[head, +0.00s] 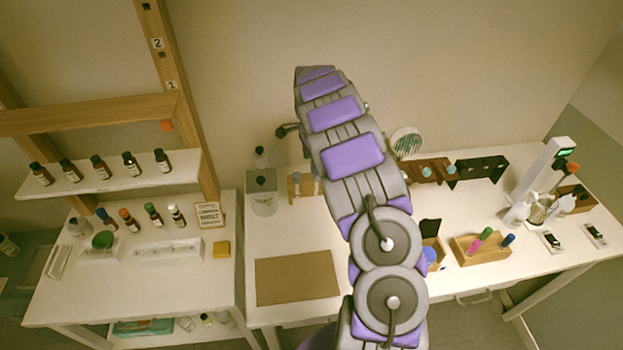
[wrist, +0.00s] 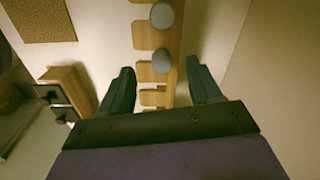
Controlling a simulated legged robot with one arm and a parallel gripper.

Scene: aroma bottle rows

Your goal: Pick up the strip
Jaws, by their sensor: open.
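My gripper (wrist: 162,92) is open in the wrist view, with its two dark fingers apart. A wooden rack (wrist: 172,38) with side tabs and two round grey tops (wrist: 161,60) runs up the picture and shows in the gap between the fingers. I see nothing held. I cannot make out a separate strip in either view. In the head view a small wooden rack (head: 294,189) with grey tops stands at the back of the right table, left of my arm. My arm hides the gripper there.
The right table (head: 285,325) bears a brown mat (head: 297,278), a wooden pen block (head: 482,249) and a white stand (head: 540,172). A clear jar (head: 262,192) stands left of the rack. The left table (head: 75,305) and a shelf (head: 110,182) hold several bottles. The wall is close behind.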

